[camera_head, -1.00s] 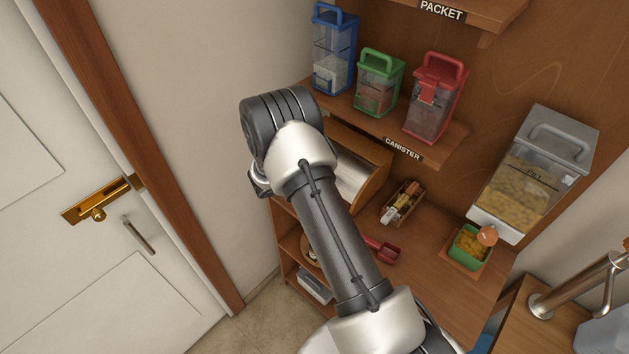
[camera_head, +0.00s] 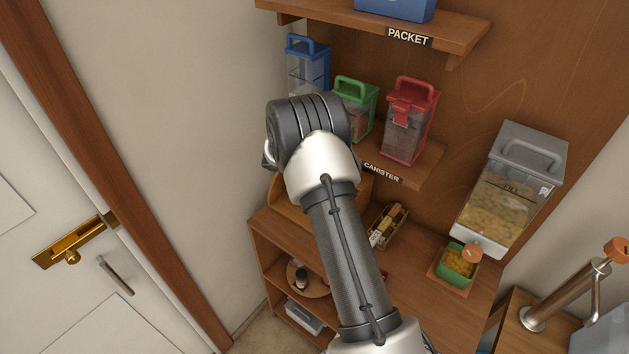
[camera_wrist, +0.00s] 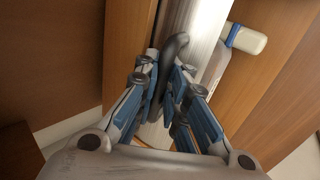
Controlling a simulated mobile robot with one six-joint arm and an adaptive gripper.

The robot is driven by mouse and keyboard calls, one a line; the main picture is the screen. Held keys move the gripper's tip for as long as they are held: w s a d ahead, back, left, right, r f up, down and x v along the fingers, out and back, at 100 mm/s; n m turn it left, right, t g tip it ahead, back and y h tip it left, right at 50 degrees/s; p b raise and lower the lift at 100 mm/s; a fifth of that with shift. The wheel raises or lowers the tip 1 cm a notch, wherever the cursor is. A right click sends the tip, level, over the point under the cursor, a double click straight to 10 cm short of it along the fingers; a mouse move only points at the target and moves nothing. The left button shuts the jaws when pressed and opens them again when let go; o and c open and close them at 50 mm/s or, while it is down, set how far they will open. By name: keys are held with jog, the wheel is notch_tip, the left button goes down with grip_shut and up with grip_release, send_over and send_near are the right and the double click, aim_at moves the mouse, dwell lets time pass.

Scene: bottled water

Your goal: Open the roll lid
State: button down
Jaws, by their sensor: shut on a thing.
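The roll lid (camera_wrist: 199,22) is a silvery ribbed strip at the top middle of the wrist view, with wood on both sides. Its dark curved handle (camera_wrist: 176,45) stands between the fingertips of my gripper (camera_wrist: 168,72), which is shut on it. In the head view my arm covers the lid and my gripper. Only parts of the lid's wooden box (camera_head: 288,207) show there, on the counter left of my arm. How far the lid is open cannot be told from the head view.
A white bottle-like item (camera_wrist: 243,38) shows right of the lid. A small crate (camera_head: 388,224) and a green cup (camera_head: 458,262) under a dispenser (camera_head: 508,190) stand right of my arm. Red (camera_head: 410,120) and green (camera_head: 356,105) canisters sit on the shelf above. A wall is at left.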

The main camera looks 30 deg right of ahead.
jog(key=shift+w+d+r, duration=0.1)
jog(key=shift+r, duration=0.1)
jog(key=c, duration=2.1)
grip_release()
jog(key=o, duration=0.5)
jog(key=shift+f, duration=0.1)
jog(key=shift+c, duration=0.2)
jog(key=v, duration=1.2)
